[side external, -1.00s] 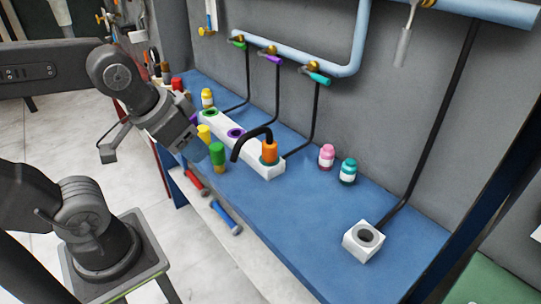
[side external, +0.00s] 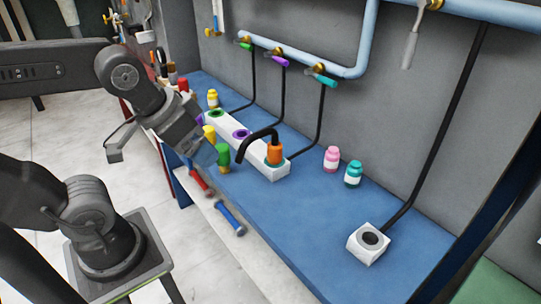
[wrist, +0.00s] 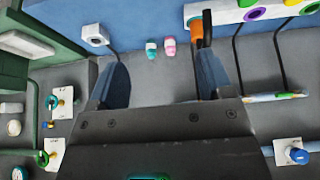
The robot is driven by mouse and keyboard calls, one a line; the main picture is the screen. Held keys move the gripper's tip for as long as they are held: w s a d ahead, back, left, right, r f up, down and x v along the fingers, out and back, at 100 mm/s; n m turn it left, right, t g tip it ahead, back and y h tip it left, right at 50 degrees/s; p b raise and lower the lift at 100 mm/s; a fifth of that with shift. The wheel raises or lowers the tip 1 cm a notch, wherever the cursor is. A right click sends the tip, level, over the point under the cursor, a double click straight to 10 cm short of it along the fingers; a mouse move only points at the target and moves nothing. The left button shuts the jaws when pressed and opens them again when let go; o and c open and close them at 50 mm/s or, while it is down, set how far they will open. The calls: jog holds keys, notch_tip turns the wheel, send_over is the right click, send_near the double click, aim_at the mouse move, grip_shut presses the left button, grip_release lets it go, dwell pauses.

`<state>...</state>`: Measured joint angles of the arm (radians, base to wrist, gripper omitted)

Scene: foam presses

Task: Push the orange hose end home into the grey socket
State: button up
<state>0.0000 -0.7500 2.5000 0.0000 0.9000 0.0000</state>
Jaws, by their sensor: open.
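The orange hose end (side external: 275,153) stands upright in the right-hand hole of a long white block (side external: 256,160), with its black hose bending left. It also shows in the wrist view (wrist: 196,30), near the tip of the right finger. The grey socket (side external: 370,239) is a dark hole with a grey ring in a separate white cube at the bench's right end. It shows at upper left in the wrist view (wrist: 95,35). My gripper (side external: 206,153) is left of the hose end. In the wrist view its fingers (wrist: 163,82) are wide apart with nothing between them.
Green and yellow cylinders (side external: 222,154) stand near my gripper. Pink (side external: 331,159) and teal (side external: 353,174) bottles stand between block and socket cube. Black hoses run up to a pipe (side external: 340,70) with valves. The blue bench is clear around the cube.

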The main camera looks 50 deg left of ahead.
notch_tip(320, 180, up, 6)
jog(key=m+g+y, duration=0.2)
jog(key=m+y, duration=1.5)
jog(key=m, duration=0.3)
send_over(278, 157)
jog(key=s+v, duration=0.1)
jog(key=v, duration=0.4)
jog(key=f, duration=0.1)
jog(key=shift+y, duration=0.3)
jog(key=f, duration=2.3)
jog(key=shift+w+d+f, duration=0.15)
jog(key=shift+w+d, duration=0.05)
jog(key=shift+w, duration=0.2)
jog(key=shift+a+f, duration=0.2)
jog(key=shift+f, duration=0.05)
jog(key=shift+f+x, duration=0.2)
jog(key=shift+x, duration=3.35)
jog(key=shift+w, duration=0.1)
